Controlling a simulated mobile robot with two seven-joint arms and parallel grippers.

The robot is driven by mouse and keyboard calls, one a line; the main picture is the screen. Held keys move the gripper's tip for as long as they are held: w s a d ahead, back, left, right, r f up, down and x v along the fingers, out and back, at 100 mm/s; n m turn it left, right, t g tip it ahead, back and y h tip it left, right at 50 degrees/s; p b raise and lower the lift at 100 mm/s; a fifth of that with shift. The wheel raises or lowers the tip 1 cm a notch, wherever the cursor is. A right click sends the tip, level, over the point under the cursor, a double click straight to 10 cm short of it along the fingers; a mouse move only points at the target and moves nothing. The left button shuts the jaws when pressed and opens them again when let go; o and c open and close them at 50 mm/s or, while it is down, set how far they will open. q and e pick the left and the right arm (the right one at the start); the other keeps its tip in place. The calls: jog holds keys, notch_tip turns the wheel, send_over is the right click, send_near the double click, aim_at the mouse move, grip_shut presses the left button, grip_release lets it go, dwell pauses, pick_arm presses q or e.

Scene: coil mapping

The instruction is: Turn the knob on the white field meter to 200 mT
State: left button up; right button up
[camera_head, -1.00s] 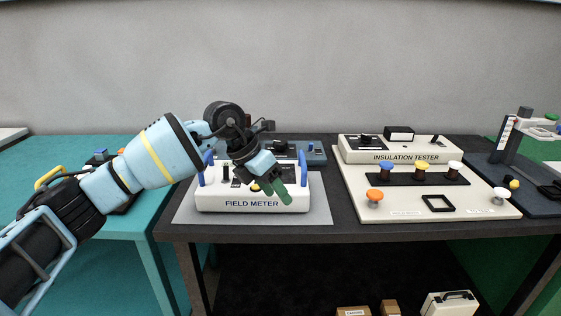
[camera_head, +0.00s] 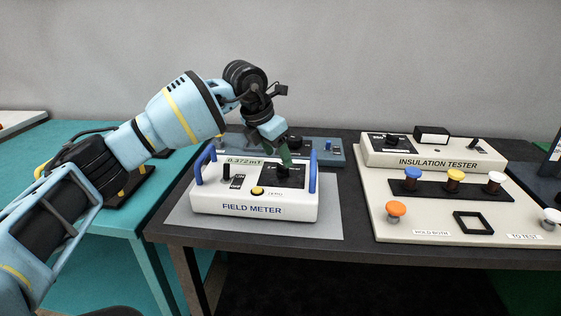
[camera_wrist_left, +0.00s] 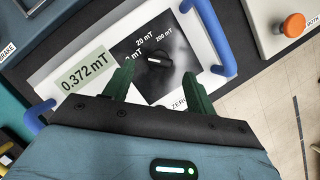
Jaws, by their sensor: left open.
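The white field meter (camera_head: 222,197), with blue side handles, stands on a grey mat. Its display (camera_wrist_left: 86,72) reads 0.372 mT. The black range knob (camera_wrist_left: 158,60) sits on a dark dial panel marked 20 mT and 200 mT; a third label is partly hidden by a finger. The knob has a pale bar; I cannot tell which mark it points to. My left gripper (camera_head: 284,157) hangs over the dial panel. In the left wrist view its green fingers (camera_wrist_left: 159,76) are open and empty, with the knob just beyond and between the tips. My right gripper is out of view.
A yellow zero button (camera_head: 257,190) and a black switch (camera_head: 198,173) are on the meter. A blue-grey device (camera_head: 325,150) stands close behind it. The insulation tester (camera_head: 430,158) and a cream panel with coloured buttons (camera_head: 400,230) stand to the right.

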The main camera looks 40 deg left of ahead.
aim_at(282, 165)
pick_arm(q)
jog(key=shift+x, duration=1.65)
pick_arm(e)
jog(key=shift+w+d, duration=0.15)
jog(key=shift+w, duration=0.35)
pick_arm(q)
jog(key=c, duration=1)
jog(key=shift+r, duration=0.1)
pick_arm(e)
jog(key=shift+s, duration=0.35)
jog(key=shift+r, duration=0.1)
